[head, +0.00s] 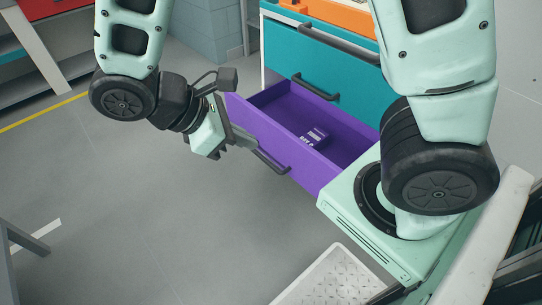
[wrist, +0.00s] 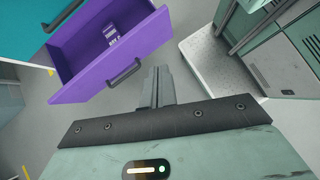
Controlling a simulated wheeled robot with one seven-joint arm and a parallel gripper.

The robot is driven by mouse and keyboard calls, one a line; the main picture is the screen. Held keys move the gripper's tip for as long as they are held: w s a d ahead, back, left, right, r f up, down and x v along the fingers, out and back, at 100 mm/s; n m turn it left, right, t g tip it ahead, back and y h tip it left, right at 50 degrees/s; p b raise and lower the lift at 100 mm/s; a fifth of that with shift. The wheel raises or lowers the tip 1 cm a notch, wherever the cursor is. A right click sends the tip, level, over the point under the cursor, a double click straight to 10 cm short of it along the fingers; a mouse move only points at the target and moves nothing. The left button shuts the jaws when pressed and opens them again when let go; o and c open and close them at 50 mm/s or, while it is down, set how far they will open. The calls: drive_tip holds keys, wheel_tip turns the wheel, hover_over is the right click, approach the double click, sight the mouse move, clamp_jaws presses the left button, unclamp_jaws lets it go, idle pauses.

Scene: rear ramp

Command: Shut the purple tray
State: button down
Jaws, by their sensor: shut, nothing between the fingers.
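The purple tray (head: 307,168) is a drawer pulled well out of a teal cabinet (head: 330,83). It has a dark bar handle (head: 272,160) on its front panel, and a small purple and white box (head: 314,137) lies inside. In the wrist view the purple tray (wrist: 125,58) is at the upper left, with its handle (wrist: 125,72) near the fingertips. My gripper (head: 247,140) is shut and empty, just in front of the drawer's front panel near the handle's left end. In the wrist view my gripper (wrist: 159,70) points toward the handle's right side; I cannot tell whether it touches.
A teal drawer with its own handle (head: 314,87) sits shut above the purple one. My base stands close to the right of the drawer.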

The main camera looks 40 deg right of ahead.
drive_tip(key=w+d+f+n+h+b, duration=0.25)
drive_tip(key=w+f+h+b, duration=0.25)
drive_tip(key=f+b, duration=0.55)
drive_tip(key=n+t+h+b, duration=0.3)
drive_tip(key=h+b, duration=0.2)
drive_tip(key=b, duration=0.2)
approach(280, 130)
drive_tip(key=shift+m, duration=0.25)
drive_tip(key=d+b, duration=0.5)
drive_tip(key=shift+d+f+b, duration=0.1)
drive_tip(key=shift+f+b, duration=0.1)
drive_tip(key=shift+b, duration=0.2)
drive_tip(key=shift+d+r+b, duration=0.15)
drive_tip(key=shift+d+b, duration=0.2)
drive_tip(key=shift+d, duration=0.4)
drive_tip(key=shift+d+r, duration=0.1)
drive_tip(key=shift+d, duration=0.05)
